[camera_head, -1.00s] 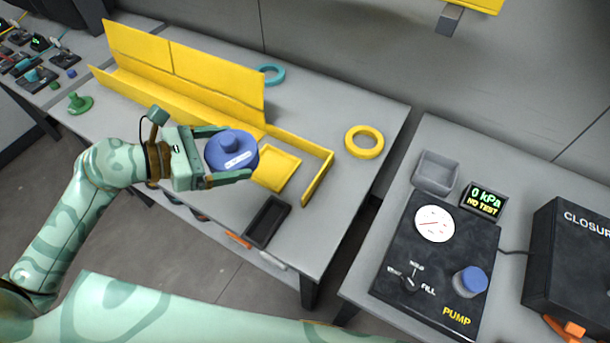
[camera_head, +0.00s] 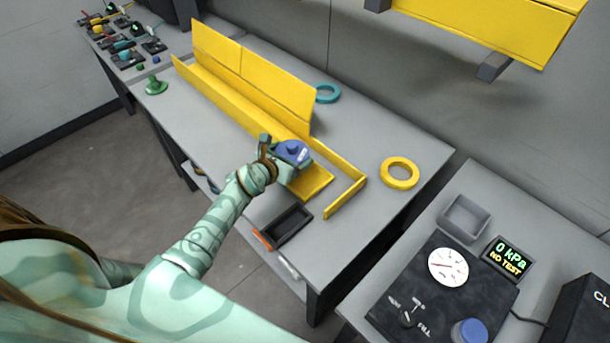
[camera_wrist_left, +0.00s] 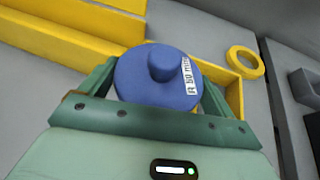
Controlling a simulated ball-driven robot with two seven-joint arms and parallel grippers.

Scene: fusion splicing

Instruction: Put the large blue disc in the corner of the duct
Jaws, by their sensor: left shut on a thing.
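The large blue disc (camera_head: 291,150) has a knob on top and a white label. It also shows in the left wrist view (camera_wrist_left: 145,85), with the label reading in part "R 50 mm". My left gripper (camera_head: 287,158) is shut on the disc, one finger on each side of it. The yellow duct (camera_head: 240,107) lies along the table, with an L-shaped corner (camera_head: 349,192) at its right end. The disc is over or close to the yellow floor (camera_head: 313,184) near that corner; I cannot tell whether it touches. My right gripper is not in view.
A yellow ring (camera_head: 399,173) and a teal ring (camera_head: 327,93) lie on the grey table. A black tray (camera_head: 288,226) sits at the front edge. A green knobbed piece (camera_head: 156,86) stands at the far left. A pump panel (camera_head: 440,295) is on the right bench.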

